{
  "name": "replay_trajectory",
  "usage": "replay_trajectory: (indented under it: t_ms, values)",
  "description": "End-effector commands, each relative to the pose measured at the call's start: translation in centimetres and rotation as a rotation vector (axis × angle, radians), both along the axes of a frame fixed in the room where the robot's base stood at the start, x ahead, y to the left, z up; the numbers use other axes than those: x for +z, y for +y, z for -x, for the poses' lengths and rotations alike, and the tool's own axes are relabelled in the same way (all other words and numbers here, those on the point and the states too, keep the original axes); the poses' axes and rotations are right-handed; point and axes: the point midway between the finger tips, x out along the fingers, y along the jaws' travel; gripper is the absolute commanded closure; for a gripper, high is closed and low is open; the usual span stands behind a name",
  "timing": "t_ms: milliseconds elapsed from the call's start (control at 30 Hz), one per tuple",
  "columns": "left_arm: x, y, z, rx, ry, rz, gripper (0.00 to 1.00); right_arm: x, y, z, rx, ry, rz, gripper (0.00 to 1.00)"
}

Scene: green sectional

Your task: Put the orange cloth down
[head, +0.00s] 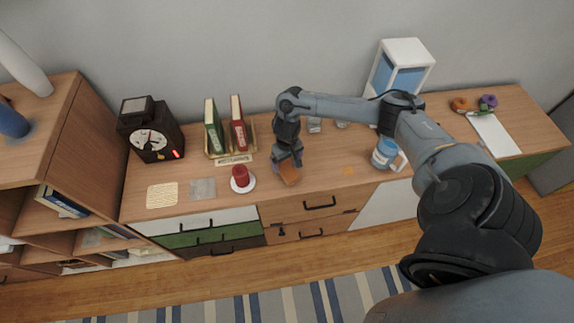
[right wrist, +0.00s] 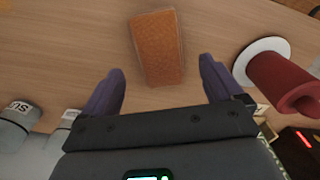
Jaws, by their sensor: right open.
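The orange cloth (head: 290,174) is a small, flat, rectangular piece by the front edge of the wooden sideboard top (head: 325,172). In the right wrist view the orange cloth (right wrist: 158,47) lies ahead of and between the fingertips, with wood showing on both sides of it. My right gripper (head: 287,161) is just above and behind it; in the wrist view its two dark fingers (right wrist: 160,75) are spread apart with a gap to the cloth on each side. Whether the cloth lies fully flat on the wood is hard to tell. My left gripper is not in view.
A blue-and-white mug (head: 385,153) stands to the right. Wood right of the cloth is clear.

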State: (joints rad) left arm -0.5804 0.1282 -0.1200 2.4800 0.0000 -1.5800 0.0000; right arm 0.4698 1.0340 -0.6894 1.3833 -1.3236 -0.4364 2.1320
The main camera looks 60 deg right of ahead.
Motion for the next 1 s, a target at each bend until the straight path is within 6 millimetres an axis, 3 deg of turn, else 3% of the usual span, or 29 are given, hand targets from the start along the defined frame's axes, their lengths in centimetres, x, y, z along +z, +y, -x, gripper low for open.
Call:
replay_trajectory:
  t_ms: [100,300,467,567,667,800,900,1000]
  values:
    - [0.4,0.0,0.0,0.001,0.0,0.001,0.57,2.4,0.0,-0.1,0.001,-0.003,0.001,0.06]
    - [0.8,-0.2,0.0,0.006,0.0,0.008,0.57,5.3,0.0,0.0,0.001,-0.001,0.002,0.06]
    - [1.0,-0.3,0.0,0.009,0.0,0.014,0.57,6.2,0.6,-0.1,0.022,-0.008,-0.002,0.06]
    - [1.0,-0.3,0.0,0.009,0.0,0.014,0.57,5.3,3.0,-0.7,0.107,-0.044,-0.013,0.06]
    - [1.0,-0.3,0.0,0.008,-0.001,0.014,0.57,3.5,7.8,-1.6,0.266,-0.126,-0.032,0.06]
    - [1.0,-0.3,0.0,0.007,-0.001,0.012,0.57,1.6,18.1,-2.4,0.544,-0.325,-0.05,0.06]
    - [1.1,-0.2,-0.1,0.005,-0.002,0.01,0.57,2.5,25.2,-1.9,0.681,-0.478,-0.028,0.06]
    - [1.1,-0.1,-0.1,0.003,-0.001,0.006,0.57,4.8,29.4,-0.6,0.734,-0.576,0.027,0.06]
